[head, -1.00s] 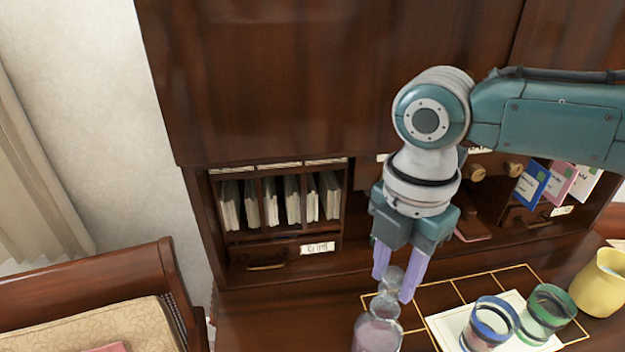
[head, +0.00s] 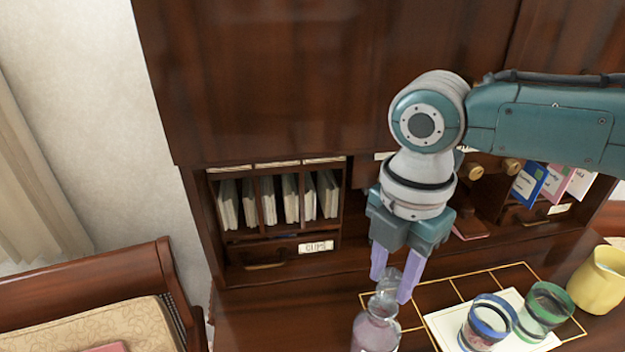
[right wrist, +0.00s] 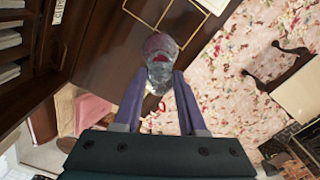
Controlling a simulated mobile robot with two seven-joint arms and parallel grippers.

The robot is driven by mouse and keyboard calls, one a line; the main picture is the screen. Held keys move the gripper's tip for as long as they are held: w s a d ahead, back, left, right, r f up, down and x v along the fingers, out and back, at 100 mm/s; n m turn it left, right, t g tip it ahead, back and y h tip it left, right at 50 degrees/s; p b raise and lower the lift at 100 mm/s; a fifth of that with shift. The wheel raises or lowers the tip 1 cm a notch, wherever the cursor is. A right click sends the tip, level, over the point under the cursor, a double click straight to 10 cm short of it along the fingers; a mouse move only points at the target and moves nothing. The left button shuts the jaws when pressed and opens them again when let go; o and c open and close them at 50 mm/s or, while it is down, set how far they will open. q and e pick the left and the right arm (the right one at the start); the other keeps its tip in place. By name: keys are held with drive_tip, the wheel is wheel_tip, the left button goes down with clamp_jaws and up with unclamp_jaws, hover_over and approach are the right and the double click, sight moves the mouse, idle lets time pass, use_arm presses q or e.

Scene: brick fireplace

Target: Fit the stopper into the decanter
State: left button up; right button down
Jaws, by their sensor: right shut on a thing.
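The clear glass decanter (head: 374,334) with pinkish contents stands upright on the desk, at the bottom of the head view; its base is cut off. My right gripper (head: 391,290) points down over its neck. Its two lilac fingers are shut on the clear glass stopper (head: 391,277), right above the decanter's mouth. The stopper and neck overlap in the head view, so I cannot tell whether the stopper sits inside. In the right wrist view, the fingers (right wrist: 158,82) are around the glass, with the decanter (right wrist: 158,46) beyond. My left gripper is not in view.
Behind is the desk's cabinet with file slots (head: 270,200). The desk top left of the decanter is clear.

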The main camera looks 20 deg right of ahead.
sight(388, 289)
drive_tip(key=shift+f+b, duration=1.05)
drive_tip(key=shift+f, duration=0.5)
drive_tip(key=shift+c, duration=2)
unclamp_jaws()
drive_tip(key=shift+r, duration=0.1)
drive_tip(key=shift+r, duration=0.25)
wheel_tip(388, 289, up, 8)
drive_tip(key=shift+r+b, duration=0.2)
drive_tip(key=shift+b, duration=0.55)
drive_tip(key=shift+r, duration=0.5)
